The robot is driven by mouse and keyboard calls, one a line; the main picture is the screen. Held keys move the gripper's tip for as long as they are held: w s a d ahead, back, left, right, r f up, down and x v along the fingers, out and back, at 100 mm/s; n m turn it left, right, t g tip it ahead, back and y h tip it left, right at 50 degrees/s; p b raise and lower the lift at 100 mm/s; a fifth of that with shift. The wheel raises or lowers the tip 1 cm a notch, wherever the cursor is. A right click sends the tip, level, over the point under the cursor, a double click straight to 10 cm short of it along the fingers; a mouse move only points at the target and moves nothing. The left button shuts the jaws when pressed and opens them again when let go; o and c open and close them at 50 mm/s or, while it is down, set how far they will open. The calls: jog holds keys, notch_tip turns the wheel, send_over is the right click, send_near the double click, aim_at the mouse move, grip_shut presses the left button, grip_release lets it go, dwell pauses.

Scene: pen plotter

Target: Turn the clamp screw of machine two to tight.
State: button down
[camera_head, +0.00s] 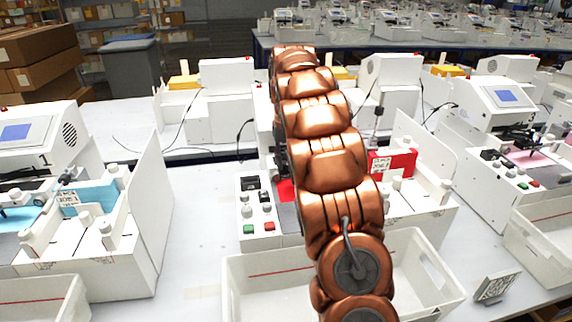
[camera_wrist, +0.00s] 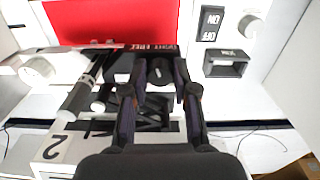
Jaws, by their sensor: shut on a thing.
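Machine two (camera_head: 262,185) stands in the middle of the table, largely hidden behind my copper-coloured arm in the head view. In the wrist view an upside-down "2" marks its white block (camera_wrist: 55,150). My gripper (camera_wrist: 160,78) has its two fingers around the small black clamp screw (camera_wrist: 160,73), shut on it. A black plate with small white lettering (camera_wrist: 150,47) lies just beyond the screw, beside a red sheet (camera_wrist: 112,22). The lettering is partly covered, and I cannot tell which way the screw points. The head view hides the fingertips.
A black switch marked ON and OFF (camera_wrist: 209,22), a second black switch (camera_wrist: 228,62) and white knobs (camera_wrist: 250,27) sit close to the fingers. A white bin (camera_head: 250,285) stands in front of the machine. Similar machines stand left (camera_head: 95,240) and right (camera_head: 505,170).

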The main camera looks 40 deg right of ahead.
jog(key=m+b, duration=0.2)
jog(key=m, duration=0.4)
jog(key=shift+w+a, duration=0.1)
jog(key=shift+w, duration=0.05)
jog(key=m+b, duration=0.1)
jog(key=m, duration=0.2)
jog(key=shift+f+m, duration=0.1)
jog(key=shift+m, duration=0.3)
jog(key=shift+m+b, duration=0.6)
jog(key=shift+m, duration=0.9)
jog(key=c, duration=0.9)
grip_release()
